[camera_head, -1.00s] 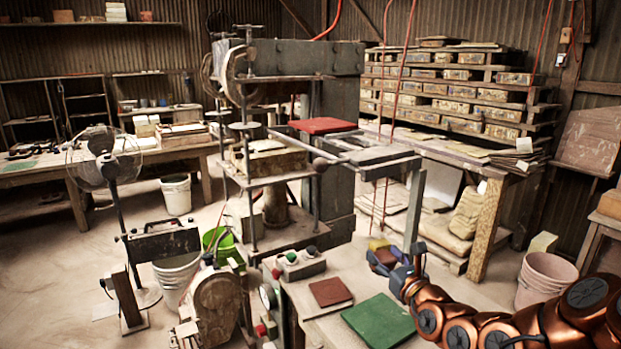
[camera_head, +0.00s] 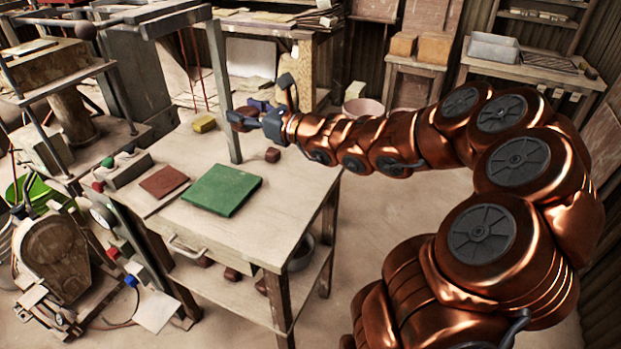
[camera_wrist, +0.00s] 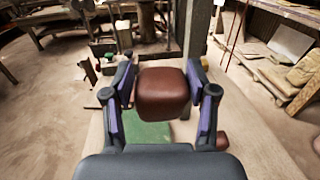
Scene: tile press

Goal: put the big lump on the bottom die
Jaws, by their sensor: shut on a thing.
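The big reddish-brown lump (camera_wrist: 163,93) sits between the fingers of my gripper (camera_wrist: 163,98) in the wrist view. In the head view my gripper (camera_head: 252,117) is shut on the lump (camera_head: 241,120), above the far part of the wooden table (camera_head: 268,211). A smaller brown lump (camera_head: 272,155) lies on the table, nearer than the gripper; it also shows in the wrist view (camera_wrist: 222,140). The press (camera_head: 75,112) is at the left, partly cut off by the picture edge. I cannot clearly make out the bottom die.
A green mat (camera_head: 222,189) and a flat red-brown tile (camera_head: 164,181) lie on the table. A yellow block (camera_head: 204,124) is by the grey post (camera_head: 221,85). A button box (camera_head: 122,168) stands at the left edge. The table's right part is clear.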

